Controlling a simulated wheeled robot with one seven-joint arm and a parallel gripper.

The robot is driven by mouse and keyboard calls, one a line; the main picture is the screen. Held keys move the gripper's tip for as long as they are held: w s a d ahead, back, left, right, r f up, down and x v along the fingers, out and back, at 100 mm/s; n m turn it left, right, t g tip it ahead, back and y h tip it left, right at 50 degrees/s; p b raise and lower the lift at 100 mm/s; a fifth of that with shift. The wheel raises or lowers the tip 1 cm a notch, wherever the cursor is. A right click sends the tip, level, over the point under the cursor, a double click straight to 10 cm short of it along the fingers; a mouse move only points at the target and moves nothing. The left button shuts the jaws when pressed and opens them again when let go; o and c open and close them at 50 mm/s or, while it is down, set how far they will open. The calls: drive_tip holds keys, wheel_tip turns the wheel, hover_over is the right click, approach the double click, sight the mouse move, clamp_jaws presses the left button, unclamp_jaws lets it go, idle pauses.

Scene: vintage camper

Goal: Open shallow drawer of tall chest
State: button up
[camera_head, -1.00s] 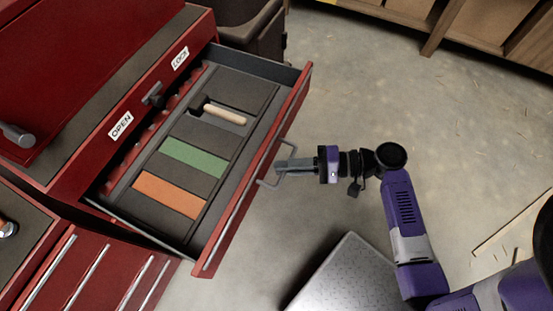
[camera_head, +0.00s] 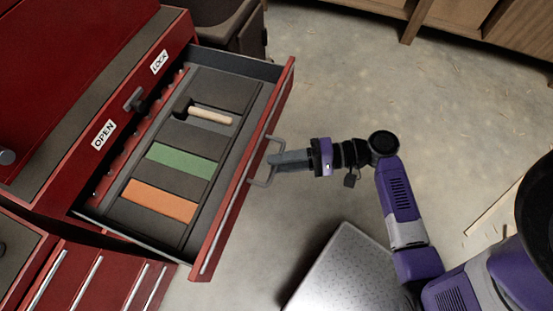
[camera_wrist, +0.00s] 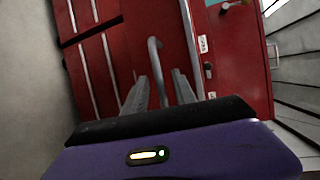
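The red tall chest (camera_head: 60,180) stands at the left with its shallow drawer (camera_head: 232,190) pulled well out, showing its grey-lined inside. The drawer has a grey U-shaped bar handle (camera_head: 250,181) on its front. My gripper (camera_head: 275,160) is at this handle. In the wrist view the handle bar (camera_wrist: 154,58) runs between the two fingers of my gripper (camera_wrist: 160,80), closer to the left one. The fingers stand apart, with a gap visible at the right. Contact between fingers and bar is hard to make out.
A lower red cabinet (camera_head: 95,285) is at bottom left. Wooden shelving (camera_head: 480,30) stands at the back.

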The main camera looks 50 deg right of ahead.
drive_tip(key=v, duration=0.6)
drive_tip(key=shift+s+d, duration=0.2)
drive_tip(key=shift+s, duration=0.05)
drive_tip(key=d+f+h, duration=0.5)
drive_tip(key=d+h, duration=0.5)
drive_tip(key=h, duration=0.3)
drive_tip(key=s+a+r+n+t+h, duration=0.1)
drive_tip(key=s+a+r+n+t, duration=0.25)
drive_tip(key=a+r+n, duration=0.65)
drive_tip(key=s+a+r+y, duration=0.1)
drive_tip(key=s+a+r, duration=0.2)
drive_tip(key=a, duration=0.2)
drive_tip(key=s+a+r+y, duration=0.2)
drive_tip(key=s+a, duration=0.1)
drive_tip(key=a, duration=0.3)
drive_tip(key=shift+s+r+n+g+y, duration=0.3)
drive_tip(key=shift+r+g, duration=0.05)
drive_tip(key=shift+r, duration=0.05)
